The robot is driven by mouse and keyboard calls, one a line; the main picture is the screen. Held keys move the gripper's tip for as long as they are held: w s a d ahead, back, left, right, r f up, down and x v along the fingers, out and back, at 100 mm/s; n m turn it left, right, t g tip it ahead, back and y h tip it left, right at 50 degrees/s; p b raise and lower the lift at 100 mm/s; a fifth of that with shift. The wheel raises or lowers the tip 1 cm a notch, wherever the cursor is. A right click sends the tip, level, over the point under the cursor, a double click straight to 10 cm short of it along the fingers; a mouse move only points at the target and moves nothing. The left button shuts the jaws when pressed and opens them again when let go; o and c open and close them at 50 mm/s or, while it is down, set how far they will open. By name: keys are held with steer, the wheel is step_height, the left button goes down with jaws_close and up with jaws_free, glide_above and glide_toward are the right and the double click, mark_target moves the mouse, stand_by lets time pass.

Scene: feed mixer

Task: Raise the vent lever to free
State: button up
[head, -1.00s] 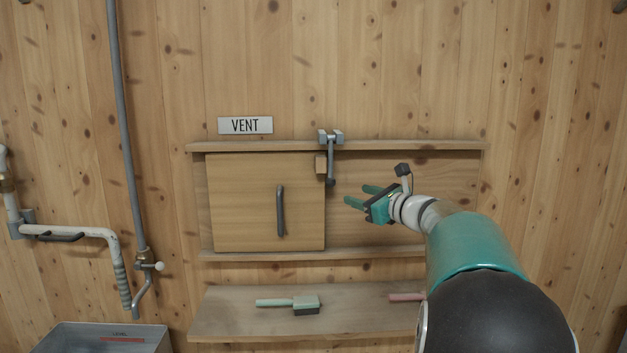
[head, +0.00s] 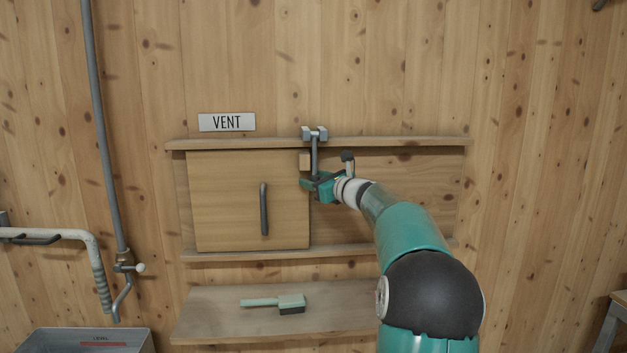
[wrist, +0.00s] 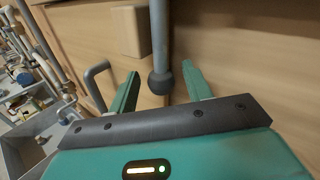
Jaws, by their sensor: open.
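The vent lever (head: 315,155) is a grey rod hanging straight down from a bracket (head: 314,133) on the upper rail, beside a small wooden block (head: 305,162). My gripper (head: 311,182) is at the lever's lower end in the head view and hides its tip. In the wrist view the lever (wrist: 158,40) ends in a dark ball (wrist: 160,83), which lies between the two green fingers of my open gripper (wrist: 162,86). I cannot tell whether a finger touches it. The wooden vent panel (head: 225,205) with a dark vertical handle (head: 264,209) is left of the lever.
A VENT sign (head: 227,122) is above the panel. A shelf (head: 215,318) below holds a green-handled brush (head: 275,302). A grey pipe (head: 105,140) and a grey bin (head: 45,343) are at the left.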

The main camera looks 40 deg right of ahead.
steer(key=shift+w, duration=0.5)
jaws_close()
steer(key=shift+s, duration=0.1)
